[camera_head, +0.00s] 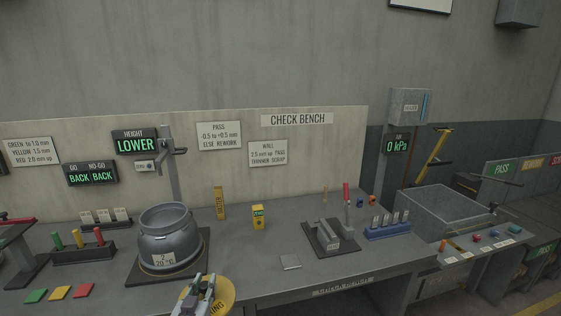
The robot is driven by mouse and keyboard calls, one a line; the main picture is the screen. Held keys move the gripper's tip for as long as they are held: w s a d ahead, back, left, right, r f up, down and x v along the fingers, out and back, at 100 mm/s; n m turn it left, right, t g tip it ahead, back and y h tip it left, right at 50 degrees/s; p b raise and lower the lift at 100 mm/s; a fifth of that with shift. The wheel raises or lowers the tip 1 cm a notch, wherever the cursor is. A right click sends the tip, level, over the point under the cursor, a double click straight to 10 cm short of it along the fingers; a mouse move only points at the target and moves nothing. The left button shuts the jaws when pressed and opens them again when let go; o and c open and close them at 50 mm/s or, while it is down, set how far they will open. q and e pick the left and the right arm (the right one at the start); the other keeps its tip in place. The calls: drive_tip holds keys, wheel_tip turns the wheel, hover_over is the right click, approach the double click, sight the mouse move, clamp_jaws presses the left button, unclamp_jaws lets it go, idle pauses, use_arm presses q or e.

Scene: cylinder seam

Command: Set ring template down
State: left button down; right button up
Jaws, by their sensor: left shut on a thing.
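The ring template is a yellow disc (225,291) with dark lettering at the bottom edge of the head view. My left gripper (206,287) is shut on it and covers its left part. The disc is in front of the bench's front edge or over it; I cannot tell whether it touches anything. Its lower part is cut off by the frame. My right gripper is not in view.
A grey cylinder (167,236) stands on a dark base plate (200,262) just behind the disc.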

use_arm(q)
drive_tip(key=shift+s+f, duration=0.45)
drive_tip(key=shift+f, duration=0.25)
drive_tip(key=shift+s+f, duration=0.45)
drive_tip(key=shift+f, duration=0.25)
drive_tip(key=shift+s+f, duration=0.3)
drive_tip(key=shift+f, duration=0.15)
drive_tip(key=s+f, duration=0.4)
drive_tip(key=f, duration=0.1)
idle(0.6)
